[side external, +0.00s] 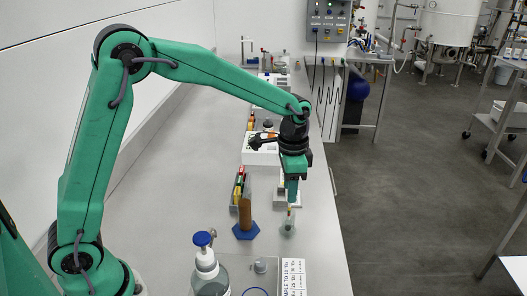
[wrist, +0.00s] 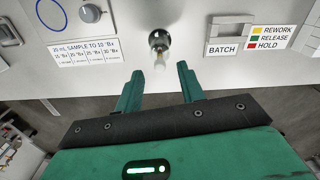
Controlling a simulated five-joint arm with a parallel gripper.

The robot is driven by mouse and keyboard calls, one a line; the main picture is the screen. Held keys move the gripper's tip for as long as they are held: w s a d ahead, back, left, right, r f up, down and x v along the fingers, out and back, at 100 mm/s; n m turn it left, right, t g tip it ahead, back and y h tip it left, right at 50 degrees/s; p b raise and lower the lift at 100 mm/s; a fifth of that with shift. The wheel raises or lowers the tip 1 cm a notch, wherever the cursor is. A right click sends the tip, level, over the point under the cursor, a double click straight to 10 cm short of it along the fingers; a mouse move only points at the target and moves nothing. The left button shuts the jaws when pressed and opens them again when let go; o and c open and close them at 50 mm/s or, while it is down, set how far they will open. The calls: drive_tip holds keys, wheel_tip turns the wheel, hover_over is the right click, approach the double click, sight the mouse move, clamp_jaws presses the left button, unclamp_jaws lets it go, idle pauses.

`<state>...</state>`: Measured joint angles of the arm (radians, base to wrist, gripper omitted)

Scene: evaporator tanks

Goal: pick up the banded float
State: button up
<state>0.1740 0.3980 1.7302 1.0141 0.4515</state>
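The banded float (side external: 288,226) looks like a small greyish glass bulb with a thin pale stem and a yellowish mark near the top. It stands about upright on the grey bench near its right edge. In the wrist view its dark round bulb and pale stem (wrist: 159,48) show just beyond the fingertips, roughly centred between them. My gripper (side external: 291,199) points down right above the float. In the wrist view my gripper (wrist: 158,79) is open, its two green fingers well apart with nothing between them. The lower bulb is partly hidden by the stem in the wrist view.
A brown-filled cylinder on a blue base (side external: 246,231) stands close to the left of the float. A rack of coloured cards (side external: 238,188) is behind it. A blue-topped pump bottle (side external: 208,265) and a sample card (side external: 293,279) are nearer. A batch box (wrist: 228,36) lies right in the wrist view.

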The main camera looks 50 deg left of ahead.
sight(289, 215)
drive_tip(key=shift+f, duration=2.85)
drive_tip(key=c, duration=0.7)
